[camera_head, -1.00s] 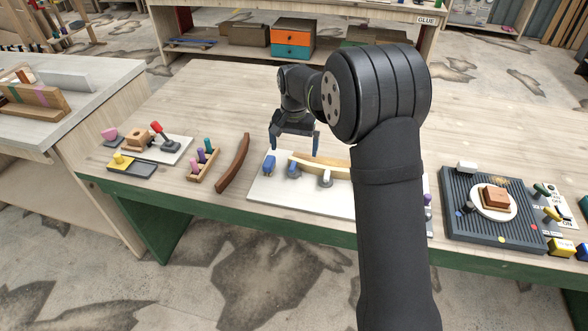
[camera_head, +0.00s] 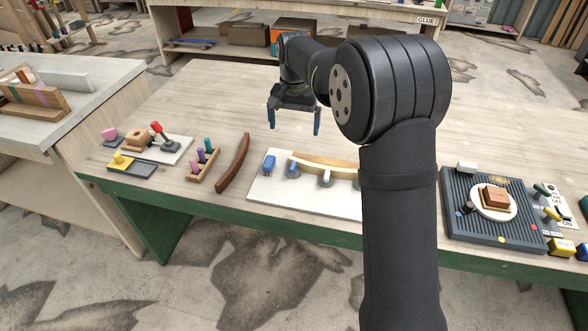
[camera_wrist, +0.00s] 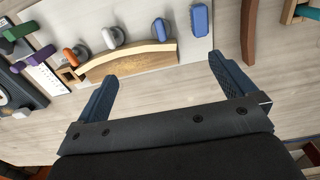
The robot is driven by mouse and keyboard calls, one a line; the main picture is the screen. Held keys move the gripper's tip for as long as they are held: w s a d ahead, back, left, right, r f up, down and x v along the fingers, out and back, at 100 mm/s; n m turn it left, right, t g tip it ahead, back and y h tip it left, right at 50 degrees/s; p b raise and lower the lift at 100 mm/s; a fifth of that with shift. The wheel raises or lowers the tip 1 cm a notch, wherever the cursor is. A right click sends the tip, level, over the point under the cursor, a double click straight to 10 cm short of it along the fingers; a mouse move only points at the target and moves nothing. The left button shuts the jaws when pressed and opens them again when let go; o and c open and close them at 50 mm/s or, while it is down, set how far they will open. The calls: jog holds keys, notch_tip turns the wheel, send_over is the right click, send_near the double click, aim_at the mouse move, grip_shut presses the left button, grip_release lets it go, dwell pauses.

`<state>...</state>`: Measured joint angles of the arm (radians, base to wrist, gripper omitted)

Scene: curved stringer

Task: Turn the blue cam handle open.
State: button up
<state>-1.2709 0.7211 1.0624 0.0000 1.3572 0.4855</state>
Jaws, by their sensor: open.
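A light board (camera_head: 300,200) on the bench carries a curved, pale wooden strip (camera_head: 325,163), with several cams along it. At the board's left end is a blue handle (camera_head: 268,164); it also shows in the wrist view (camera_wrist: 200,20). Beside it, a second, blue-topped cam (camera_wrist: 160,29) stands close to the strip; it is greyish in the head view (camera_head: 292,170). A white cam (camera_wrist: 112,37) and an orange cam (camera_wrist: 75,56) follow. My gripper (camera_head: 294,121) is open and empty, above and behind the board, apart from both blue parts. My arm hides the board's right end.
A brown curved strip (camera_head: 233,163) and a rack of coloured pegs (camera_head: 204,163) lie left of the board. A dark ribbed tray (camera_head: 480,225) with a plate stands at the right. The bench behind the board is clear.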

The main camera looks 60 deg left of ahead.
notch_tip(320, 180, up, 2)
jog(key=shift+r, duration=0.15)
jog(key=shift+c, duration=0.4)
